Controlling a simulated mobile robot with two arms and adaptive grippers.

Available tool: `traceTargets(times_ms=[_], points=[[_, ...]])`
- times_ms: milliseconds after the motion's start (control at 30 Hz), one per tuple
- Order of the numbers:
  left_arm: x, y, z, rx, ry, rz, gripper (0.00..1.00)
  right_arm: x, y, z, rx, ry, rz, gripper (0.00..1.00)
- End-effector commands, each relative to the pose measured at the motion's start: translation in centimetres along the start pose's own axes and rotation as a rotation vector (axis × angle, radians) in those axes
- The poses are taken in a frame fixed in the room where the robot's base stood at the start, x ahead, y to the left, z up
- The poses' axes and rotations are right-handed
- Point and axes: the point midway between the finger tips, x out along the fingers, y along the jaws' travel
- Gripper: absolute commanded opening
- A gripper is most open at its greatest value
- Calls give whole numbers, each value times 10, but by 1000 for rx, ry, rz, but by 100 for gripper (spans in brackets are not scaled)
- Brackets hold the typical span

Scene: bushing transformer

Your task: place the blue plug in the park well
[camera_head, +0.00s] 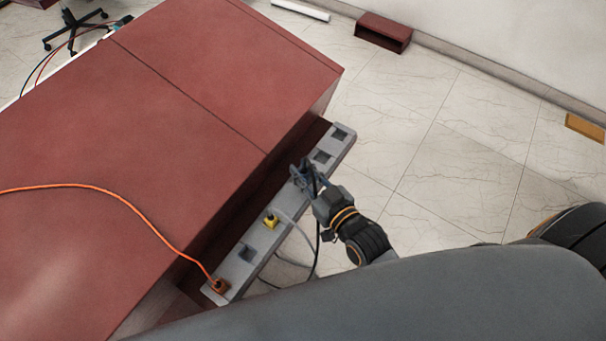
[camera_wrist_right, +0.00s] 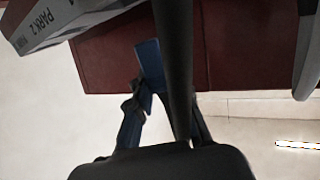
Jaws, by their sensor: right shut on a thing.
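A long grey strip (camera_head: 235,268) with square wells runs along the edge of the red cabinet. My right gripper (camera_head: 306,180) is over the strip, above its middle-to-far part, and is shut on the blue plug. In the right wrist view the blue plug (camera_wrist_right: 150,62) shows between the fingers, partly hidden by a dark cable (camera_wrist_right: 175,70). A grey panel marked "PARK 2" (camera_wrist_right: 50,28) is at upper left there, apart from the plug in that picture. Two open wells (camera_head: 322,156) show at the far end of the strip. My left gripper is not in view.
A yellow plug (camera_head: 271,221) and an orange plug (camera_head: 220,286) with an orange cable sit in the strip, with an open well (camera_head: 246,253) between them. The red cabinet (camera_head: 190,110) fills the left. Loose cables hang beside the strip. The tiled floor (camera_head: 440,160) at right is clear.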

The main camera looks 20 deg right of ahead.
Motion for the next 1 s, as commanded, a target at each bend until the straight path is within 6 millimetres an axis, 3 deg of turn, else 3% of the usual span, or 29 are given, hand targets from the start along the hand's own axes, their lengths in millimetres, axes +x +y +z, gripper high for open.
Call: traceTargets(times_ms=[167,500,900,933,1000], points=[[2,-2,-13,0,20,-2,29,16,7,16,0,2,-1,0],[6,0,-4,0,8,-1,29,28,10,52,0,0,-2,0],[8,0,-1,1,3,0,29,28,10,56,0,2,-2,0],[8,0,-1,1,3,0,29,28,10,55,0,2,-2,24],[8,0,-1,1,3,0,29,28,10,55,0,2,-2,38]])
